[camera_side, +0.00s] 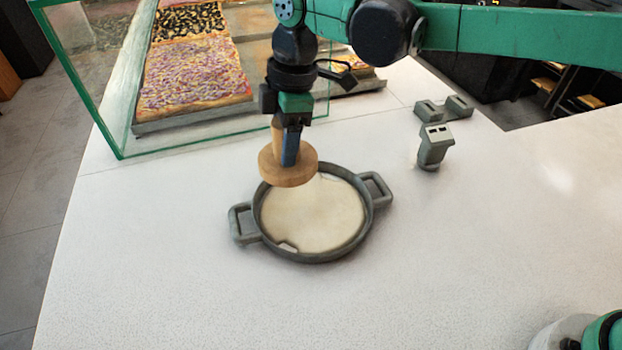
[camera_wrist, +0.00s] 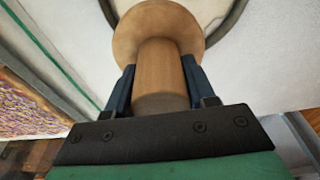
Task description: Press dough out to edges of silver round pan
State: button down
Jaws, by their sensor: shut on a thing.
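The round pan (camera_side: 312,258) is grey with two side handles and sits on the white counter in the side view. Pale dough (camera_side: 315,215) covers most of its floor; a small notch at the front left rim shows a lighter patch. My gripper (camera_side: 290,160) is shut on the handle of a wooden press (camera_side: 288,166) with a round flat disc. The press is upright over the pan's back left rim and hides part of it; I cannot tell whether it touches the dough. In the wrist view the press handle (camera_wrist: 160,75) is between both fingers, and a pan edge shows beyond.
A glass case (camera_side: 110,120) with trays of pizza (camera_side: 190,75) stands at the back left. Two small grey objects, one upright (camera_side: 434,147) and one lying bracket-like (camera_side: 443,107), are on the counter behind and right of the pan. The counter in front is clear.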

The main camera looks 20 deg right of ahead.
aim_at(288, 185)
jog(key=c, duration=1.1)
grip_release()
grip_shut()
jog(key=s, duration=0.1)
jog(key=s+a, duration=0.1)
jog(key=s, duration=0.1)
jog(key=shift+s, duration=0.15)
jog(key=shift+f, duration=2.95)
jog(key=shift+f, duration=0.65)
jog(key=shift+f, duration=0.15)
